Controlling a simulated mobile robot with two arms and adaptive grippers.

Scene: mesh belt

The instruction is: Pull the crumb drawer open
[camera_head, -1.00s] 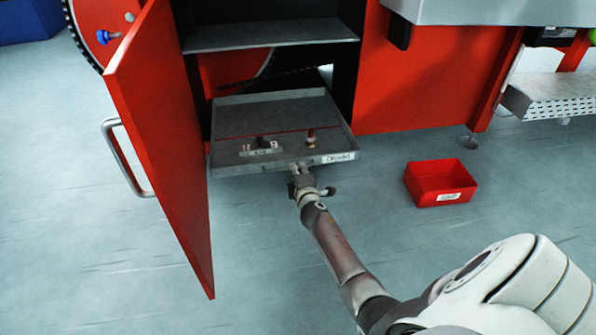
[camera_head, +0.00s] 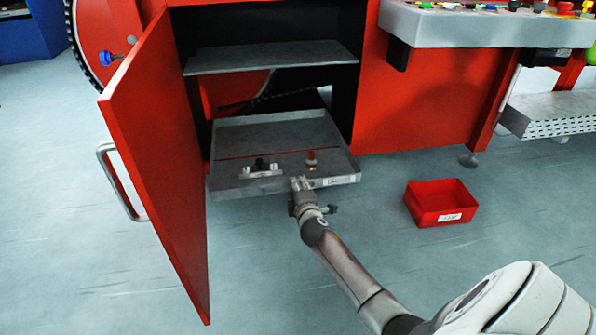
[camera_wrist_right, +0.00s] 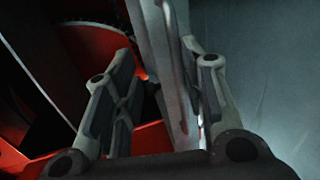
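The crumb drawer (camera_head: 235,185) is a shallow grey metal tray. It stands out of the lower opening of the red cabinet, and its front wall carries a small white label. My right gripper (camera_head: 299,184) is at the middle of the drawer's front. In the right wrist view my right gripper (camera_wrist_right: 158,85) has its fingers apart, with the grey drawer front (camera_wrist_right: 160,45) between them. A gap shows beside the left finger; contact on the right finger is unclear. My left gripper is not in view.
The red cabinet door (camera_head: 160,165) stands open at the left of the drawer. A grey shelf (camera_head: 270,57) is above it. Small parts, including a brass-coloured one (camera_head: 311,160), lie in the drawer. A red bin (camera_head: 440,203) sits on the floor at right. Floor ahead is clear.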

